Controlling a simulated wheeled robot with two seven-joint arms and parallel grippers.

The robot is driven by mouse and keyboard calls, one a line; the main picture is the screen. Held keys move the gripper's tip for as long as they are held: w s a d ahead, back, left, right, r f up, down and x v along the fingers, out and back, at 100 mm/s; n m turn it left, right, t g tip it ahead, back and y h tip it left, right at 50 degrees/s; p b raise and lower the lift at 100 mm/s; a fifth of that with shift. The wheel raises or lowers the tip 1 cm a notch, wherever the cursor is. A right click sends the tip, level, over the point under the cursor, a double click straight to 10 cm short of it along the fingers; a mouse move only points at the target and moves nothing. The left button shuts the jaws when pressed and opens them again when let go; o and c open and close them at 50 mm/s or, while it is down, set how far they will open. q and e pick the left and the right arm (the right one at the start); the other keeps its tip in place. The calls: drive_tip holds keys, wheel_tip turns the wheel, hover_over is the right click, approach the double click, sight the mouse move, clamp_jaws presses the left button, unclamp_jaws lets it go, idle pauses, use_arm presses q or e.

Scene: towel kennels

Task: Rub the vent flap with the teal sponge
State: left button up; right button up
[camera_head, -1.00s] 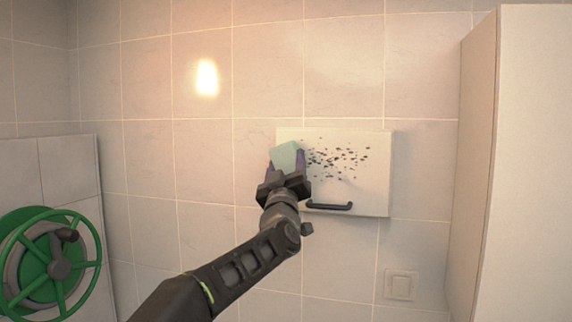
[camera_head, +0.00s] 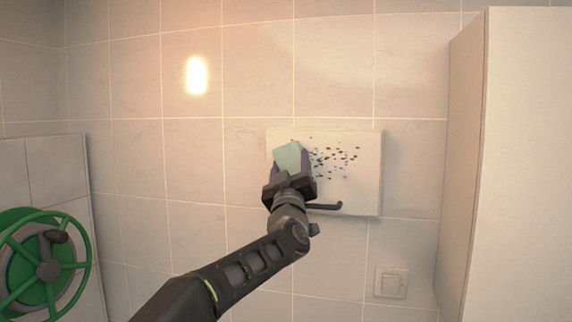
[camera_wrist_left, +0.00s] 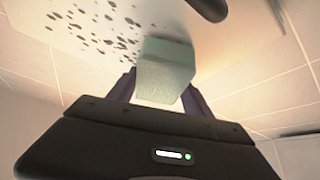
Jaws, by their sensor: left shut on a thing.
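The vent flap (camera_head: 362,190) is a pale panel on the tiled wall with a dark handle (camera_head: 325,207) low on it. Dark specks (camera_head: 335,157) cover its upper middle; they also show in the left wrist view (camera_wrist_left: 98,22). My left gripper (camera_head: 290,170) is shut on the teal sponge (camera_head: 288,155), in front of the flap's left part, just left of most specks. In the left wrist view the sponge (camera_wrist_left: 166,70) sits between the fingers, close to the flap; I cannot tell whether it touches. My right gripper is not in view.
A green hose reel (camera_head: 45,265) is at the lower left beside a low tiled partition. A tall pale cabinet (camera_head: 520,170) stands at the right. A wall switch (camera_head: 391,283) is below the flap. The wall around the flap is clear.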

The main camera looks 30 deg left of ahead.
use_arm(q)
drive_tip(key=shift+w+d+p, duration=0.2)
drive_tip(key=shift+w+d, duration=0.15)
drive_tip(key=shift+d, duration=0.4)
drive_tip(key=shift+w+d+p, duration=0.2)
drive_tip(key=shift+w+d, duration=0.1)
drive_tip(key=shift+d, duration=0.45)
drive_tip(key=shift+w+d+p, duration=0.15)
drive_tip(key=shift+w+d, duration=0.1)
drive_tip(key=shift+d, duration=0.4)
drive_tip(key=shift+w+d+p, duration=0.15)
drive_tip(key=shift+w+d, duration=0.05)
drive_tip(key=shift+d, duration=0.4)
drive_tip(key=shift+w+d, duration=0.15)
drive_tip(key=shift+d, duration=0.2)
drive_tip(key=shift+w+d+p, duration=0.15)
drive_tip(key=shift+w+d, duration=0.15)
drive_tip(key=shift+d, duration=0.55)
drive_tip(key=shift+w+d+p, duration=0.15)
drive_tip(key=shift+w+d, duration=0.1)
drive_tip(key=shift+d, duration=0.55)
